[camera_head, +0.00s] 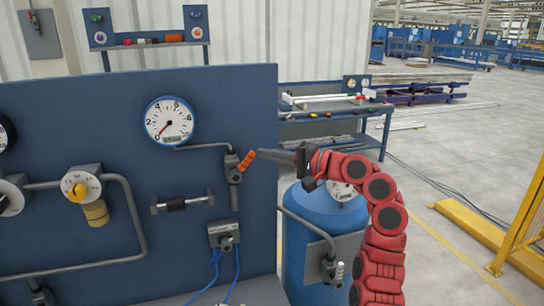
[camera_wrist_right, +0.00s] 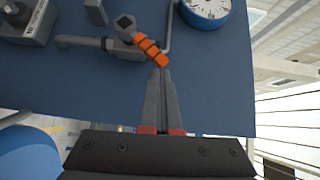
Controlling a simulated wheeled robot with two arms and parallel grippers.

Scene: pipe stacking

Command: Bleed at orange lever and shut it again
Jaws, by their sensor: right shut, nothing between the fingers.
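The orange lever (camera_head: 246,160) sits on a grey valve (camera_head: 232,167) on the blue panel (camera_head: 180,120), below and right of a white gauge (camera_head: 169,120). The lever slants up to the right from the valve. My right gripper (camera_head: 276,154) is shut and empty, its fingertips just right of the lever's free end. In the right wrist view the lever (camera_wrist_right: 150,49) lies just past the closed fingertips (camera_wrist_right: 160,72); I cannot tell whether they touch. The gauge needle points low, near zero. My left gripper is not in view.
A blue tank (camera_head: 320,225) stands right of the panel, below my right arm. A yellow knob (camera_head: 77,191) and pipes are on the panel's left. A workbench (camera_head: 335,115) stands behind. Open floor lies to the right, with a yellow barrier (camera_head: 515,240).

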